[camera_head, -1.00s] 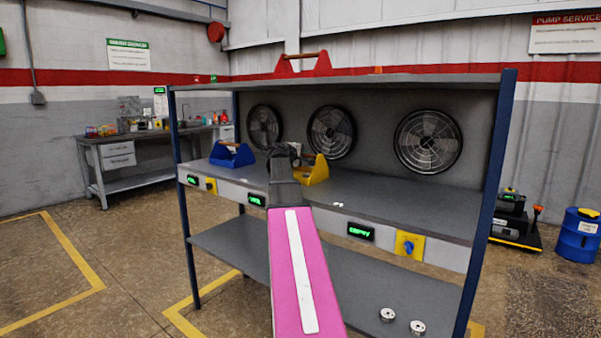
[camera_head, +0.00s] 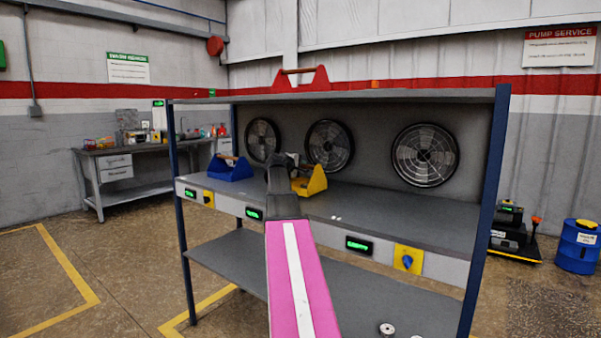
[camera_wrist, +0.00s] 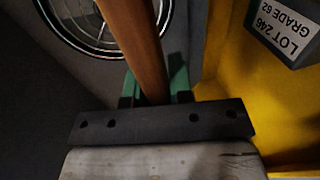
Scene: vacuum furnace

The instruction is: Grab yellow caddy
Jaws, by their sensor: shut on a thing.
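The yellow caddy (camera_head: 309,183) stands on the upper deck of the grey bench, partly hidden behind my arm. My gripper (camera_head: 285,163) is at its left side in the head view. In the wrist view, the green fingertips of my gripper (camera_wrist: 157,88) are on either side of the brown wooden handle (camera_wrist: 132,40) and shut on it. The yellow caddy's wall (camera_wrist: 225,105) shows at right, with a grey block labelled "LOT 246" (camera_wrist: 288,32) by it. Whether the caddy is lifted clear of the deck cannot be told.
A blue caddy (camera_head: 229,170) stands to the left on the same deck, and a red caddy (camera_head: 300,78) is on the top shelf above. Round fan grilles (camera_head: 425,155) line the back panel. Blue posts (camera_head: 486,210) bound the bench.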

